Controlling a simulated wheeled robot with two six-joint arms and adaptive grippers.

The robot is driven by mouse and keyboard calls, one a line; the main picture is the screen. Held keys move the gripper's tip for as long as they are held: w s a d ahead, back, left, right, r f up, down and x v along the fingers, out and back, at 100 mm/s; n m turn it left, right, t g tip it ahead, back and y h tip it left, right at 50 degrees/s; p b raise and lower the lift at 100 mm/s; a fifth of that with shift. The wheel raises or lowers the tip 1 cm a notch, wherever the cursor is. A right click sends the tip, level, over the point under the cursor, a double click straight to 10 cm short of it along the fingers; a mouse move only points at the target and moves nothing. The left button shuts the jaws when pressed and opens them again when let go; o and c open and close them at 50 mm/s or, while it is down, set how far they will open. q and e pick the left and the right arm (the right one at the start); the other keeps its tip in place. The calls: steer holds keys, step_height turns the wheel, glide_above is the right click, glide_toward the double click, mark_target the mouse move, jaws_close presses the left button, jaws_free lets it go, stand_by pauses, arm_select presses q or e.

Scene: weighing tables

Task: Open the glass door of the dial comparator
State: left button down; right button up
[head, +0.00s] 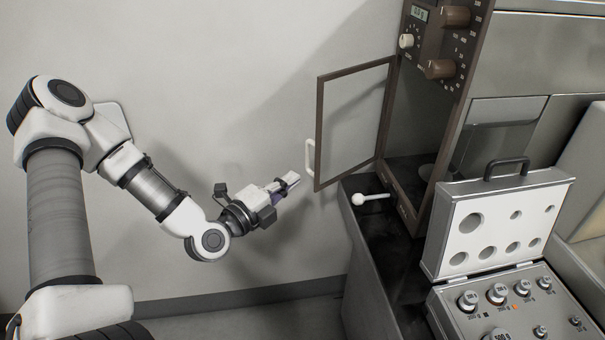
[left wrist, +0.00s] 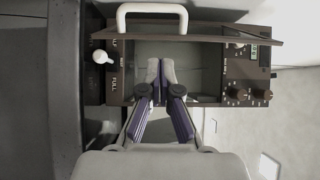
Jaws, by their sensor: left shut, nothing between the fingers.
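The dial comparator (head: 435,85) is a tall brown-framed case with knobs and a small display at its top. Its glass door (head: 352,118) stands swung open to the left, and the case front is uncovered. A white handle (head: 310,157) is on the door's free edge. In the left wrist view the handle (left wrist: 152,15) shows at the top, with the door edge-on beneath it. My left gripper (head: 295,179) is shut and empty, left of the handle and a little below it, apart from it. The fingertips (left wrist: 160,66) also show in the left wrist view. My right gripper is not in view.
A white-knobbed lever (head: 358,198) sticks out at the comparator's base, on the dark table. An open weight case (head: 497,220) with several weights stands at the front right. The wall side left of the door is free.

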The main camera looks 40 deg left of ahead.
arm_select(q)
steer(key=w+a, duration=0.2)
steer(key=w, duration=0.6)
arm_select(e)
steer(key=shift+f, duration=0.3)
arm_select(q)
steer(key=shift+d, duration=0.1)
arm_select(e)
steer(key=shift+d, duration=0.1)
arm_select(q)
steer(key=w+a+p, duration=0.3)
steer(key=a, duration=0.3)
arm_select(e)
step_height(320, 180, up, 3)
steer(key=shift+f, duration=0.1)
